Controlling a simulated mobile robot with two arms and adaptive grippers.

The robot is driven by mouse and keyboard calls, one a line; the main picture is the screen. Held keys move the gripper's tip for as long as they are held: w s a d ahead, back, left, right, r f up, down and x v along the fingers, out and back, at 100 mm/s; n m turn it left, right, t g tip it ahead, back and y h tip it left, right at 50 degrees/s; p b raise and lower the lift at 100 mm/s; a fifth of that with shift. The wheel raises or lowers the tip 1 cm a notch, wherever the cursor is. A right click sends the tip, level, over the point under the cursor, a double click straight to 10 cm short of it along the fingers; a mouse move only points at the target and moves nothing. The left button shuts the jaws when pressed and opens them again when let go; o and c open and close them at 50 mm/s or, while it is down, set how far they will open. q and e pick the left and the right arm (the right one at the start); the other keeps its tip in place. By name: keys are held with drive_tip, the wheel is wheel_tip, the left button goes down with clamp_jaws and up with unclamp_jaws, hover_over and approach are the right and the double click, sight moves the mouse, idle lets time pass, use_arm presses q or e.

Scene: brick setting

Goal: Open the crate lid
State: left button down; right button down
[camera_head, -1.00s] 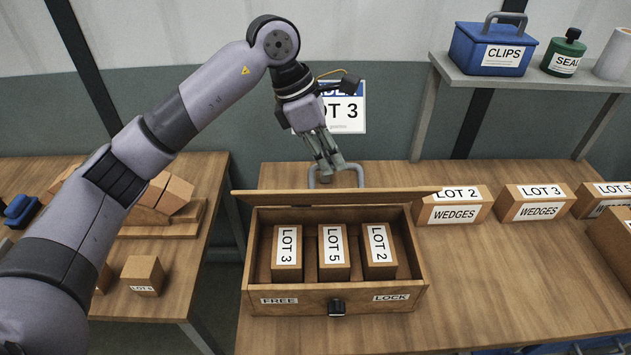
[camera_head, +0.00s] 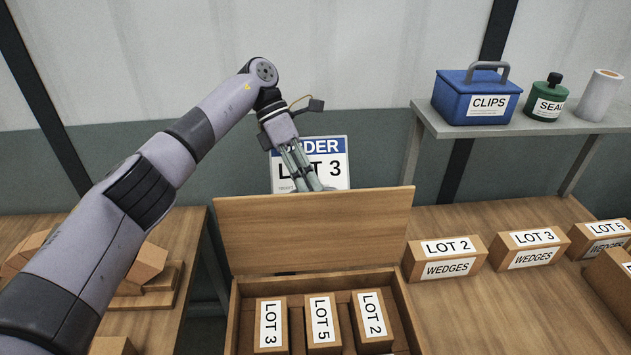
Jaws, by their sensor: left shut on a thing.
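The wooden crate (camera_head: 236,312) stands on the table, with its front edge cut off by the bottom of the view. Its lid (camera_head: 315,232) is tilted up at the back, its broad wooden face toward me. Inside the crate stand three blocks labelled LOT 3 (camera_head: 271,325), LOT 5 (camera_head: 322,322) and LOT 2 (camera_head: 372,316). My left gripper (camera_head: 318,187) is behind the lid's top edge, its fingers pointing down. It is shut on the lid's handle, which the lid mostly hides. My right gripper is out of view.
Boxes labelled LOT 2 (camera_head: 446,258), LOT 3 (camera_head: 529,248) and LOT 5 (camera_head: 600,238) stand right of the crate. A shelf (camera_head: 440,128) above holds a blue CLIPS box (camera_head: 476,98), a green bottle (camera_head: 546,103) and a white roll (camera_head: 597,95). An order sign (camera_head: 335,160) is behind my gripper.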

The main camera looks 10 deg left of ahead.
use_arm(q)
drive_tip(key=shift+w+a+f+g, duration=0.1)
drive_tip(key=shift+f+g, duration=0.05)
drive_tip(key=shift+f, duration=0.25)
drive_tip(key=shift+w+a+f+g, duration=0.1)
drive_tip(key=shift+f+g, duration=0.05)
drive_tip(key=shift+f, duration=0.2)
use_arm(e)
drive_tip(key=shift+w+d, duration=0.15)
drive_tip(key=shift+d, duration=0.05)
use_arm(q)
drive_tip(key=shift+d, duration=0.1)
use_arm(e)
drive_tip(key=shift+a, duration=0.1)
use_arm(q)
drive_tip(key=c, duration=2)
unclamp_jaws()
drive_tip(key=o, duration=0.3)
drive_tip(key=shift+w+d+r, duration=0.1)
drive_tip(key=shift+w+r, duration=0.05)
drive_tip(key=shift+w, duration=0.05)
drive_tip(key=shift+o, duration=0.2)
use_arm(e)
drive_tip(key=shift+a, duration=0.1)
use_arm(q)
drive_tip(key=shift+s+r, duration=0.1)
drive_tip(key=shift+r, duration=0.05)
wheel_tip(320, 180, up, 10)
